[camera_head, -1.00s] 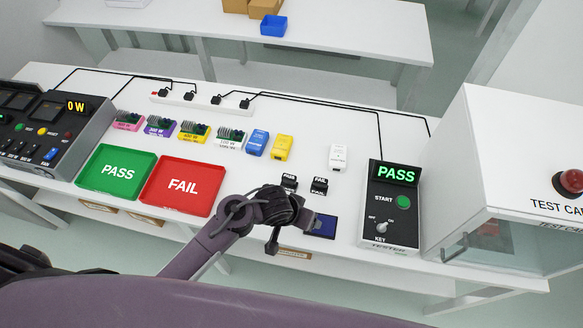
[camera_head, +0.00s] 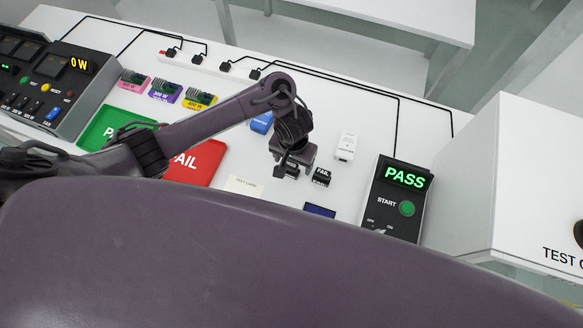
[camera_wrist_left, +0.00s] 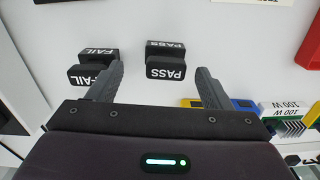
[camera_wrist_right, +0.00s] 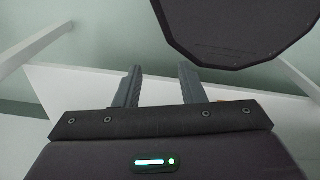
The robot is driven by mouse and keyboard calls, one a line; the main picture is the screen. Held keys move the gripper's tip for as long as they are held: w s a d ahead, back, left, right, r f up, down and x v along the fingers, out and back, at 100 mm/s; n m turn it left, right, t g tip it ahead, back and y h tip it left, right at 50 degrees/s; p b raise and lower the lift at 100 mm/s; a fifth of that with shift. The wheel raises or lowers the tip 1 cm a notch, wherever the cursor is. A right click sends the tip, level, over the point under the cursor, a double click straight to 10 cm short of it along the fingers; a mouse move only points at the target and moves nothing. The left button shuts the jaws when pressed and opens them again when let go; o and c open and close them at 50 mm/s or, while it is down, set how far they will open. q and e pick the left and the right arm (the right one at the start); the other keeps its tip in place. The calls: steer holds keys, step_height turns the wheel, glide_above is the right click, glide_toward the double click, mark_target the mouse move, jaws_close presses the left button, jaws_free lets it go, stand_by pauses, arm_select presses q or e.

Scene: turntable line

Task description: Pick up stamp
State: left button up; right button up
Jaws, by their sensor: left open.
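Two black stamps stand side by side on the white table. The FAIL stamp (camera_head: 321,178) is in clear sight in the head view. The PASS stamp (camera_head: 291,173) is partly hidden there by my left gripper (camera_head: 286,167). In the left wrist view the PASS stamp (camera_wrist_left: 165,62) lies ahead between the lines of the open, empty fingers. The FAIL stamp (camera_wrist_left: 90,66) is partly covered by the finger on the left there; I cannot tell whether they touch. My right gripper (camera_wrist_right: 161,71) is open and empty, seen only in its wrist view.
The tester (camera_head: 397,200) reads PASS, right of the stamps. A dark blue pad (camera_head: 320,211) lies in front of them, and a white charger (camera_head: 346,147) behind. The red FAIL tray (camera_head: 207,168) and green PASS tray (camera_head: 95,132) are left, partly behind my arm.

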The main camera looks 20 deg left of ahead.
mark_target(291, 163)
arm_select(q)
steer(key=f, duration=0.2)
steer(key=f+b, duration=0.1)
steer(key=f, duration=0.1)
steer(key=shift+a, duration=0.35)
steer(key=shift+w+f, duration=0.15)
steer(key=shift+f, duration=0.35)
steer(key=shift+c, duration=0.6)
steer(key=c, duration=1)
steer(key=shift+o, duration=0.2)
arm_select(e)
steer(key=shift+w+d+f, duration=0.5)
steer(key=shift+w+f, duration=0.1)
steer(key=shift+f, duration=0.2)
arm_select(q)
steer(key=shift+r, duration=0.1)
